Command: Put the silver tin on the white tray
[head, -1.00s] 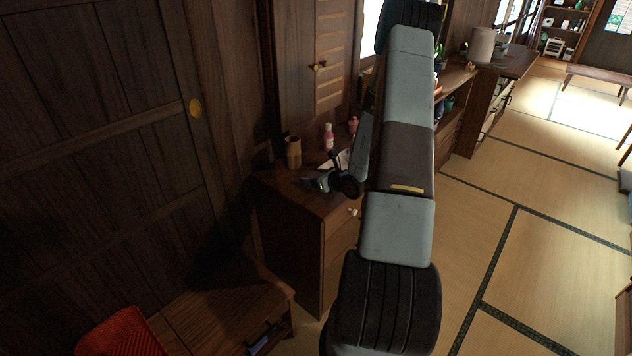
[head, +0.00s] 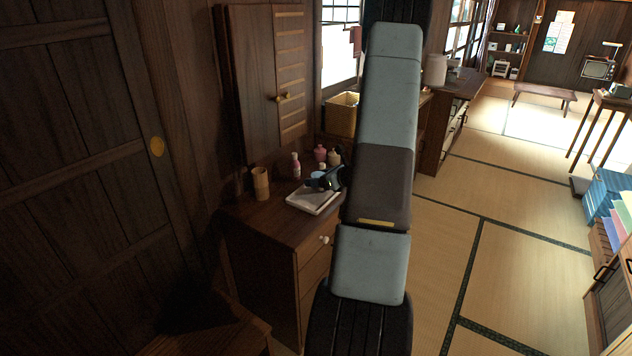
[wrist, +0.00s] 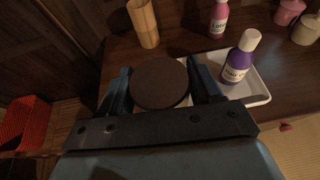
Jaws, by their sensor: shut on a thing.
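My gripper (wrist: 160,72) is shut on a round thing with a dark, flat top, the tin (wrist: 160,84), between its two fingers in the wrist view. Its silver side does not show there. The white tray (wrist: 261,88) lies on the wooden cabinet, partly hidden behind the tin and right finger. A purple bottle with a pale cap (wrist: 237,66) stands at the tray, just right of my gripper. In the head view my gripper (head: 326,181) is over the white tray (head: 310,204); I cannot tell its height there or make out the tin clearly.
A bamboo-coloured cup (head: 261,184) stands left of the tray. A pink bottle (head: 296,167) and a pink jar (head: 320,153) stand behind it. The dark wall cupboard (head: 265,85) rises behind the cabinet top (head: 262,221). Tatami floor (head: 505,255) is open to the right.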

